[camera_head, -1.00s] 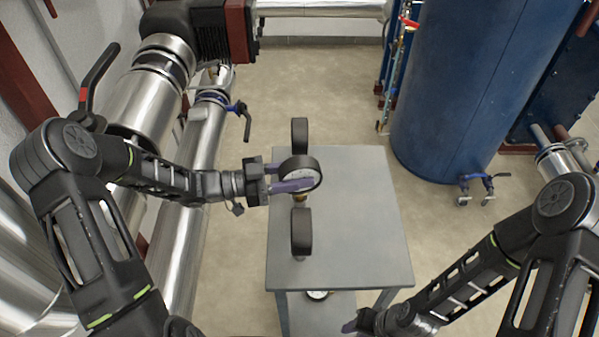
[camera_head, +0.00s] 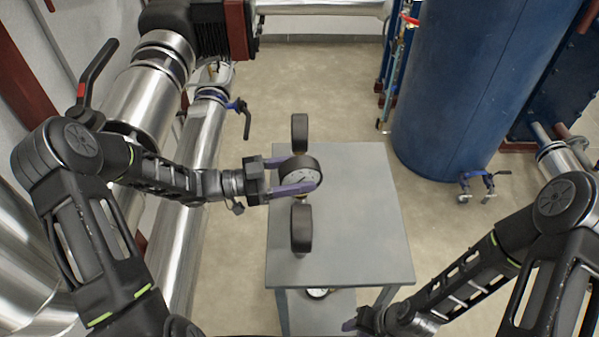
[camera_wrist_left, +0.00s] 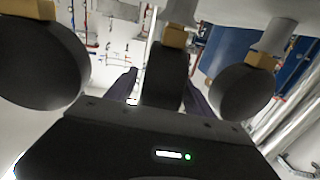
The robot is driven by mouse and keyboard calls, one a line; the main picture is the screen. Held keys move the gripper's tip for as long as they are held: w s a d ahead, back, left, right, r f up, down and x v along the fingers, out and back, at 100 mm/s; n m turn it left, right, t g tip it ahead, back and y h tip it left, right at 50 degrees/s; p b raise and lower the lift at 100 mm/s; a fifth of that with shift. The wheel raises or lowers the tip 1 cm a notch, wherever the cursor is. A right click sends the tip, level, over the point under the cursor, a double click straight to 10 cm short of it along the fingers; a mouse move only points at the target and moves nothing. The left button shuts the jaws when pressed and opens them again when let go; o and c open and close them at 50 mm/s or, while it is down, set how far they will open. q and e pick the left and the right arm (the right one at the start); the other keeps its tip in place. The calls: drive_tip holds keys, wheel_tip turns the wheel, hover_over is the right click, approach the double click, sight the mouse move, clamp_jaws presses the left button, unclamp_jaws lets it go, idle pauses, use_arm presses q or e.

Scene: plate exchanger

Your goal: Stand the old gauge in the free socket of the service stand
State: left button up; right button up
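The service stand (camera_head: 355,210) is a grey table in the middle of the head view. My left gripper (camera_head: 290,176) is open around the middle gauge, one finger on each side. In the left wrist view, this gauge (camera_wrist_left: 165,75) shows between the spread fingers, its brass neck meeting a grey socket. My right gripper (camera_head: 350,325) is low by the stand's front; its finger gap is unclear.
Another gauge (camera_head: 318,293) lies on the stand's lower shelf, partly hidden. The right part of the top is bare. Silver pipes (camera_head: 205,135) run along the left; a blue tank (camera_head: 455,90) stands at the back right.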

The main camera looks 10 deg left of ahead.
use_arm(q)
wheel_tip(320, 180, up, 10)
drive_tip(key=p, duration=0.7)
idle(1.0)
